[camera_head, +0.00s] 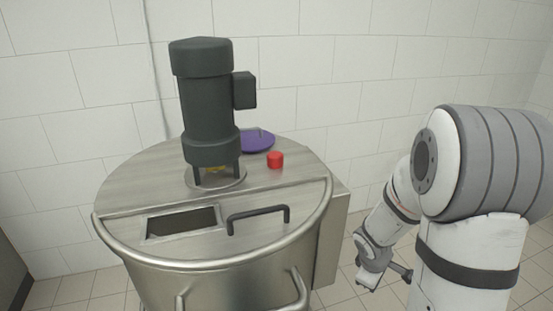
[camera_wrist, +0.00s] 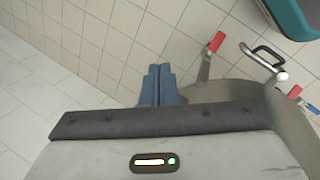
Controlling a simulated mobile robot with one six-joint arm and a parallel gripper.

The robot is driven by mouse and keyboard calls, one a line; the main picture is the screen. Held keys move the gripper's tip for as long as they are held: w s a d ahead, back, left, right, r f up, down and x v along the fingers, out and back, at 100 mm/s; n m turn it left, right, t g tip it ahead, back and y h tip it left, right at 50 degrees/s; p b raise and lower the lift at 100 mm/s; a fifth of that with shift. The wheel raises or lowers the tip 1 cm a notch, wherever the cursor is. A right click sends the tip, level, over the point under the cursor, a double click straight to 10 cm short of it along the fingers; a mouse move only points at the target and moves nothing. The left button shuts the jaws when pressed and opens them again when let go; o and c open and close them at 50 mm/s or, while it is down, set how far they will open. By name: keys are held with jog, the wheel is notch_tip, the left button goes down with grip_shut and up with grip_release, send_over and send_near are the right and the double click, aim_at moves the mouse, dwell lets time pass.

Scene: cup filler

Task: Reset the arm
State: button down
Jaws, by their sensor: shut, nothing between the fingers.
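My gripper (camera_wrist: 158,84) shows in the wrist view with its two blue-grey fingers side by side and touching. It is shut and holds nothing. In the head view my white and grey arm (camera_head: 468,250) stands at the right and is bent, with its lower end hanging low beside the steel tank (camera_head: 250,262). The arm's end is to the right of the tank and apart from it in this view. The fingers are too small to make out there.
The tank's lid carries a dark motor (camera_head: 207,105), a purple disc (camera_head: 257,141), a red cap (camera_head: 275,160), a black handle (camera_head: 258,217) and a rectangular opening (camera_head: 181,222). The wrist view shows red-handled levers (camera_wrist: 215,42) and a teal object (camera_wrist: 293,18). Tiled floor at left is clear.

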jog(key=s+a+r+m+y+p, duration=0.1)
jog(key=s+a+r+m+p, duration=0.2)
jog(key=r, duration=0.7)
jog(key=s+a+r+m+y+p, duration=0.1)
jog(key=s+a+r+m+p, duration=0.2)
jog(key=s+r, duration=0.4)
jog(key=s+a+r+m+y+p, duration=0.1)
jog(key=s+a+r+m+p, duration=0.2)
jog(key=r, duration=0.9)
jog(key=shift+s+a+r+m+p, duration=0.35)
jog(key=shift+s+a+p, duration=0.4)
jog(key=shift+s+p, duration=0.35)
jog(key=shift+w, duration=0.1)
